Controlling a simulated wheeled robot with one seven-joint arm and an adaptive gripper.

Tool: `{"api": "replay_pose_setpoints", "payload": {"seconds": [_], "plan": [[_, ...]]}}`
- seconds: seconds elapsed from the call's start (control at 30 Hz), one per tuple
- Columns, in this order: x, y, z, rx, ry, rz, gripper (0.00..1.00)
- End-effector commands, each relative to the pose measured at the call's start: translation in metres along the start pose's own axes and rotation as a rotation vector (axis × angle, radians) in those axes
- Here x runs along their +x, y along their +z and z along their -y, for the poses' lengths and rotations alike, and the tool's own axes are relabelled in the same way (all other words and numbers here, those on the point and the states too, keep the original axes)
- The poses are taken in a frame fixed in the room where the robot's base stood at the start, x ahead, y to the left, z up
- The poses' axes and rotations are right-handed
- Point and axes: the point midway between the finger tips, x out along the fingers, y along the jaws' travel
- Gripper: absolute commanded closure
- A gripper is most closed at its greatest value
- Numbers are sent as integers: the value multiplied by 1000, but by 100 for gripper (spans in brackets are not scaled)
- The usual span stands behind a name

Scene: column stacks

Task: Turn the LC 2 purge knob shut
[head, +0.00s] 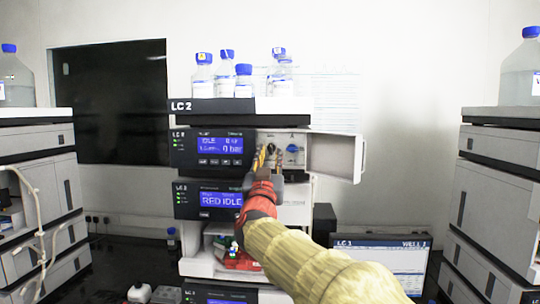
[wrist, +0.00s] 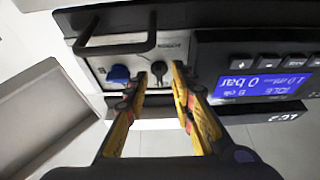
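The LC 2 stack stands in the middle of the head view, with its name plate (head: 205,105) at the top. Its pump module has an open compartment holding a blue knob (head: 292,149), which also shows in the wrist view (wrist: 118,74). A dark knob (wrist: 158,68) sits beside it on the same pale panel. Which one is the purge knob I cannot read. My gripper (head: 268,156) is in front of the compartment, its fingers apart. In the wrist view, my gripper (wrist: 161,72) has its yellow fingertips either side of the dark knob; contact is unclear.
The compartment door (head: 333,156) hangs open to the right. The pump display (head: 220,145) shows IDLE and 0 bar. Several blue-capped bottles (head: 243,80) stand on the stack. A black bracket handle (wrist: 118,32) shows near the knobs. A monitor (head: 380,262) stands right of my arm.

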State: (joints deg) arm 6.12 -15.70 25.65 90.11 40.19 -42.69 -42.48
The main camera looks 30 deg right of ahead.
Motion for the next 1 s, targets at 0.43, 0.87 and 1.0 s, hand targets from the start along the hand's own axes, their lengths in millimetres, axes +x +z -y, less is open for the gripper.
{"api": "replay_pose_setpoints", "payload": {"seconds": [0.43,0.87,1.0], "plan": [[-86,0,1,1,-2,-1,75],[-106,1,0,-1,1,0,75],[-106,1,0,-1,0,0,75]]}}
